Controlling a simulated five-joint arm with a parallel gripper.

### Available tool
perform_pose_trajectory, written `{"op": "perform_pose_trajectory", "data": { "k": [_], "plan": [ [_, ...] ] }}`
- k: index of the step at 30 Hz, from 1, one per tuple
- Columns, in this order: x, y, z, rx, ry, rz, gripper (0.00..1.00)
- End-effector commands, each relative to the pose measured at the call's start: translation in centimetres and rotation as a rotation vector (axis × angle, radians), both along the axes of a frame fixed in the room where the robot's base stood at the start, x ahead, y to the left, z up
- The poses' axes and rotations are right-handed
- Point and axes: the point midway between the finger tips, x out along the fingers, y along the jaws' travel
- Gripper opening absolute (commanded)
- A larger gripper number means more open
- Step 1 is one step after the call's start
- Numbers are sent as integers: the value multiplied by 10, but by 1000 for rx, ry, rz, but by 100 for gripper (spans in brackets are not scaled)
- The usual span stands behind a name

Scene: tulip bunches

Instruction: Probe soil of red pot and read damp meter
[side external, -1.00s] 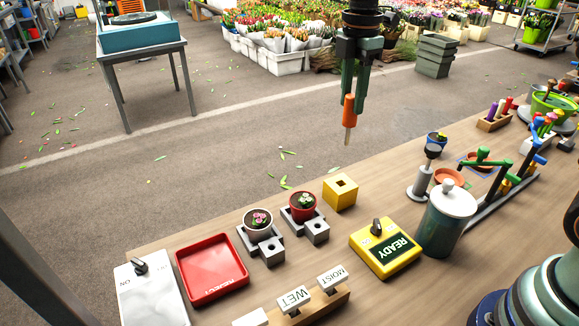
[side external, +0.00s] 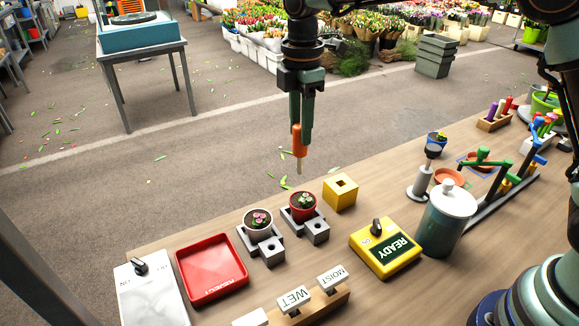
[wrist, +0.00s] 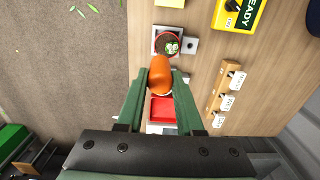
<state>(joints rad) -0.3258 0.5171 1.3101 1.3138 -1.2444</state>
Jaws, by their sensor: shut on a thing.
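My gripper (side external: 299,135) is shut on an orange-handled probe (side external: 297,140), its pale tip pointing down above the red pot (side external: 303,210). The tip looks clear of the pot. The red pot holds dark soil and a small plant and sits in a grey holder. In the wrist view the orange handle (wrist: 160,75) lies between my green fingers, with the red pot (wrist: 161,47) just beyond it. The yellow meter box (side external: 386,250) shows READY and has a dark knob.
A white pot (side external: 258,222) stands left of the red pot. A yellow block with a hole (side external: 341,192) is to its right. A red tray (side external: 212,268), a white switch box (side external: 152,298) and WET and MOIST tags (side external: 294,299) are in front. A lidded canister (side external: 445,220) stands right of the meter.

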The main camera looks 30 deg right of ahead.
Motion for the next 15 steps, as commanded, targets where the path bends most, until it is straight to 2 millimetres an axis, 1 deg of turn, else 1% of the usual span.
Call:
{"op": "perform_pose_trajectory", "data": {
  "k": [9, 15],
  "plan": [
    [0, -1, -31, -1, 3, 0, 0],
    [0, -1, -45, 0, 1, 0, 0]
  ]
}}
